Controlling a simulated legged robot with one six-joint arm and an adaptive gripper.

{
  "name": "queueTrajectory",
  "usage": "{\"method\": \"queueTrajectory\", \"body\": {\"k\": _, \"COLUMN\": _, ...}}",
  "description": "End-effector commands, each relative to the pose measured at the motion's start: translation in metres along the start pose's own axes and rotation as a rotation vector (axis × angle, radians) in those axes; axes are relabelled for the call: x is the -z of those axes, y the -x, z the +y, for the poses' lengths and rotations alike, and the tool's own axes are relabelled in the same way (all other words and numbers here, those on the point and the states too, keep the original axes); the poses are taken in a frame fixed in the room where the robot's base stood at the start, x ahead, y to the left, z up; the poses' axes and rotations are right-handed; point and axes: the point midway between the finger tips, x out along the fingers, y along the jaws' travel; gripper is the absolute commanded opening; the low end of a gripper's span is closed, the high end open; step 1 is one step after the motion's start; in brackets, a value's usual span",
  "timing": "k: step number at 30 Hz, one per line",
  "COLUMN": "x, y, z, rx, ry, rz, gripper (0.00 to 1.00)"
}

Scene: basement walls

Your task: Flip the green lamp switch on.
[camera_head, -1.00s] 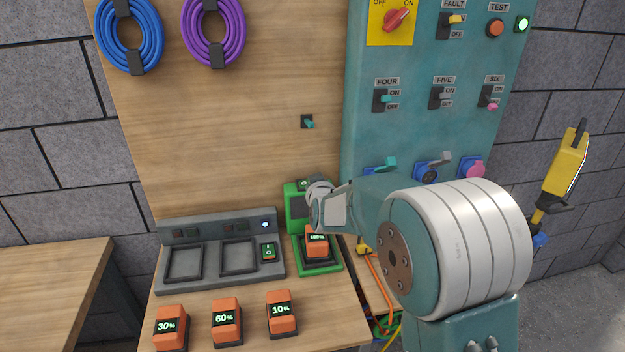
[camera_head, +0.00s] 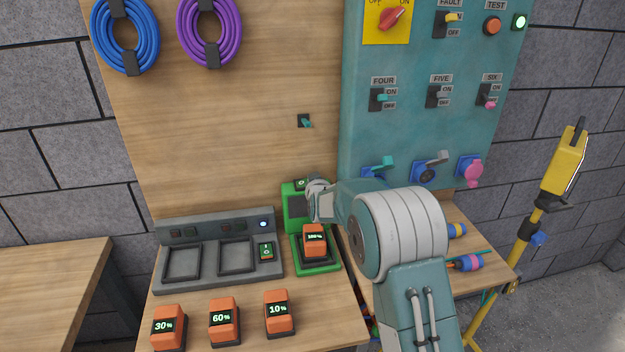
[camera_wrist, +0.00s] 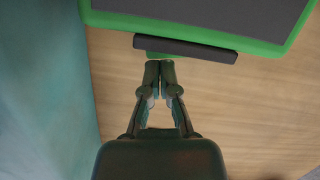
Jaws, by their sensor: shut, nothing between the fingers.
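A green box with a dark front panel (camera_head: 296,207) stands against the wooden board, behind a green tray (camera_head: 330,268) holding an orange battery (camera_head: 315,240). A small green-lit rocker switch (camera_head: 301,184) shows on top of the green box. In the wrist view, a green frame with a dark panel (camera_wrist: 215,15) fills the top, with a dark bar (camera_wrist: 185,48) below it. My gripper (camera_wrist: 160,66) is shut and empty, its fingertips just below that bar; I cannot tell if they touch. In the head view my wrist covers part of the box's right side.
A grey charger (camera_head: 210,275) with its own green switch (camera_head: 266,251) stands left. A teal switch panel (camera_head: 410,140) rises at the right. A small teal toggle (camera_head: 305,121) sits on the open board above.

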Motion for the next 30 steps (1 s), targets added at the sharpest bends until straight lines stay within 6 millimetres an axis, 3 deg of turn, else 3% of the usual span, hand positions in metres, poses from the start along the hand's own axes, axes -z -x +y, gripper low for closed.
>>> {"method": "queueTrajectory", "body": {"k": 11, "x": -0.001, "y": 0.000, "z": -0.001, "rx": 0.001, "ry": -0.003, "rz": 0.001, "gripper": 0.00}}
{"method": "queueTrajectory", "body": {"k": 20, "x": -0.011, "y": -0.003, "z": 0.002, "rx": 0.033, "ry": -0.132, "rz": 0.000, "gripper": 0.00}}
{"method": "queueTrajectory", "body": {"k": 30, "x": -0.004, "y": -0.002, "z": 0.003, "rx": 0.034, "ry": -0.136, "rz": 0.002, "gripper": 0.00}}
